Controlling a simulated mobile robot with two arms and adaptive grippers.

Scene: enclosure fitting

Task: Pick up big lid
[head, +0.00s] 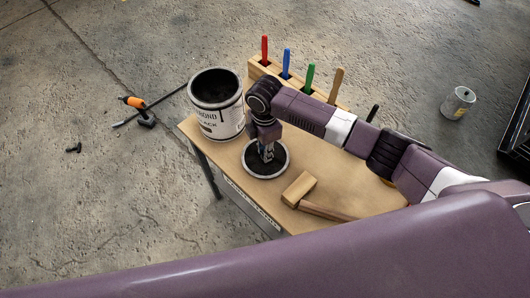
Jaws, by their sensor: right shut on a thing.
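The big lid (252,170), round and dark with a pale rim, lies on the wooden bench top near its left side, or very close above it; I cannot tell which. My right gripper (268,156) points down over the middle of the lid and is shut on it. The fingers and wrist cover part of the lid. A big open can (222,125) with a black inside and a printed white label stands just behind and left of the lid. My left gripper is not in view.
A wooden mallet (299,189) lies right of the lid. A wooden rack (256,72) with several coloured-handled tools stands at the back. An orange-and-black tool (136,104) and a small can (458,103) are on the concrete floor. The bench's left edge is close to the can.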

